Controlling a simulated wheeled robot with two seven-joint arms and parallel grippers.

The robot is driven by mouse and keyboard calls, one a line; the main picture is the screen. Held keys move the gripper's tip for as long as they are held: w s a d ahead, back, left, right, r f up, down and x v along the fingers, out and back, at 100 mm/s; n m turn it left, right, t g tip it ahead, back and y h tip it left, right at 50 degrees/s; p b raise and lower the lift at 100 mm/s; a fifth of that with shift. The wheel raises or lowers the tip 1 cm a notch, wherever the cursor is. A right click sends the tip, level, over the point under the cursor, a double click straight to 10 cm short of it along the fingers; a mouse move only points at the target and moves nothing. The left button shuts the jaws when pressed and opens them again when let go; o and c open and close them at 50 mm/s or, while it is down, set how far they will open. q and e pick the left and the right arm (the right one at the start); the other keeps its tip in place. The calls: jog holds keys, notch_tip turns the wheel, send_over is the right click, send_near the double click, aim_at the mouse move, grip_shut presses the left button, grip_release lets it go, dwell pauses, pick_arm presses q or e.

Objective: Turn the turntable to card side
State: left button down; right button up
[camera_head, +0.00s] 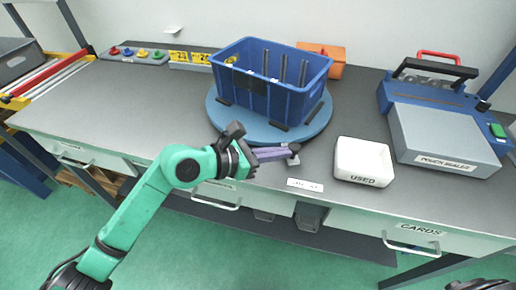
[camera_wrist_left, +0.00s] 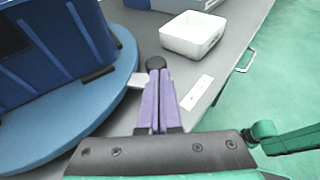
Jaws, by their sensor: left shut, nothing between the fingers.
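The blue round turntable (camera_head: 216,112) lies on the grey bench and carries a blue crate (camera_head: 262,98). In the left wrist view the turntable (camera_wrist_left: 40,142) fills the left side. A light tab with a black knob (camera_head: 295,147) sticks out at its front edge. The knob (camera_wrist_left: 153,63) also shows in the wrist view, just beyond the fingertips. My left gripper (camera_head: 284,153) is shut and empty, its purple fingers at the knob; I cannot tell if they touch. In the wrist view the fingers (camera_wrist_left: 157,80) are together. My right gripper is out of view.
A white tray marked USED (camera_head: 363,162) stands right of the knob. A small white label (camera_head: 305,185) lies at the bench's front edge. A pouch sealer (camera_head: 445,140) stands at the right. Coloured knobs (camera_head: 140,54) sit at back left. The left bench top is clear.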

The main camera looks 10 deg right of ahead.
pick_arm(q)
jog(key=d, duration=0.6)
jog(key=shift+w+d+p, duration=0.15)
jog(key=shift+d+p, duration=0.15)
jog(key=shift+d, duration=0.05)
jog(key=shift+w+d, duration=0.25)
jog(key=shift+d, duration=0.9)
jog(key=shift+r, duration=0.1)
jog(key=shift+r, duration=0.1)
